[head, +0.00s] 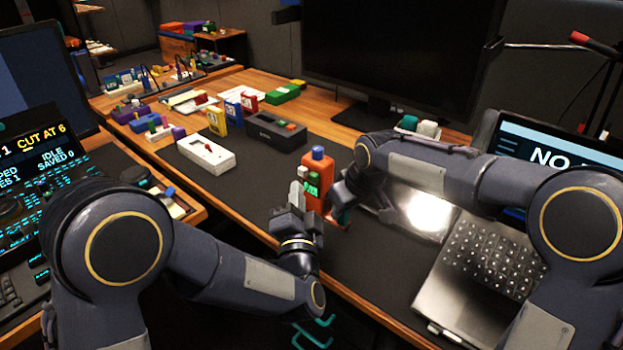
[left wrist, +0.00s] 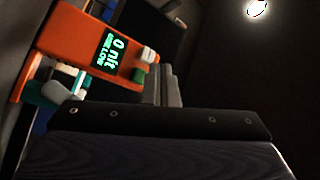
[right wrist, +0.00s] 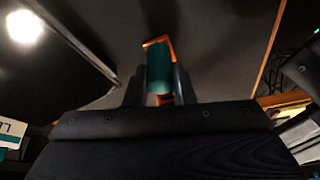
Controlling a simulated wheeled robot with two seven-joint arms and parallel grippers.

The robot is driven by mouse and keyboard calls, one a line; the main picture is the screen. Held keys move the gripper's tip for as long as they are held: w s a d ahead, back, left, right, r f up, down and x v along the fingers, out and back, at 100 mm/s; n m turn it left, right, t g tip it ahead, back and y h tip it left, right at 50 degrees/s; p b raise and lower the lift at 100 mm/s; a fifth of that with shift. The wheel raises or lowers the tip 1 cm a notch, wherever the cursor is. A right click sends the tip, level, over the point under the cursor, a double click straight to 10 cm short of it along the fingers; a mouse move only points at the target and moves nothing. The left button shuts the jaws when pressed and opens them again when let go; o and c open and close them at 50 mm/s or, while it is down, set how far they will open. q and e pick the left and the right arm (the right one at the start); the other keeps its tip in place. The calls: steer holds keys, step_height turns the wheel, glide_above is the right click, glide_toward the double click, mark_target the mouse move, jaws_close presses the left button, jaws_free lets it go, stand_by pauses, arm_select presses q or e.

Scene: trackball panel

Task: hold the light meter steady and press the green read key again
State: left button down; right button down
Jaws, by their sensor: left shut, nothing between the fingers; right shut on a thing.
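The orange light meter (head: 318,166) stands upright near the desk's front edge, with a blue top and a small screen. In the left wrist view the meter (left wrist: 82,42) lies sideways; its screen shows "0 nit" with small text below. The green key (left wrist: 138,74) is beside a white key (left wrist: 149,55). My left gripper (head: 296,196) is shut and empty, its fingertips close beside the keys; I cannot tell whether they touch. My right gripper (right wrist: 158,88) is shut on the teal grip (right wrist: 159,66) of the meter, whose orange body is mostly hidden behind it.
A white box (head: 206,154) and a dark grey box (head: 275,132) lie behind on the black mat. A laptop (head: 480,262) is at the right, under my right arm. A large monitor (head: 390,50) stands at the back. Several small coloured boxes fill the back left.

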arm_select(q)
steer(key=shift+w+d, duration=0.45)
steer(key=shift+d, duration=0.05)
steer(key=shift+w+d, duration=0.1)
stand_by(1.7)
steer(key=shift+w+d, duration=0.15)
steer(key=shift+d, duration=0.05)
steer(key=shift+w+d, duration=0.35)
stand_by(0.8)
steer(key=shift+s, duration=0.1)
steer(key=shift+s+a, duration=0.55)
steer(key=shift+a, duration=0.1)
steer(key=s+a, duration=0.3)
steer(key=shift+s+a, duration=0.25)
steer(key=shift+a, duration=0.1)
stand_by(0.4)
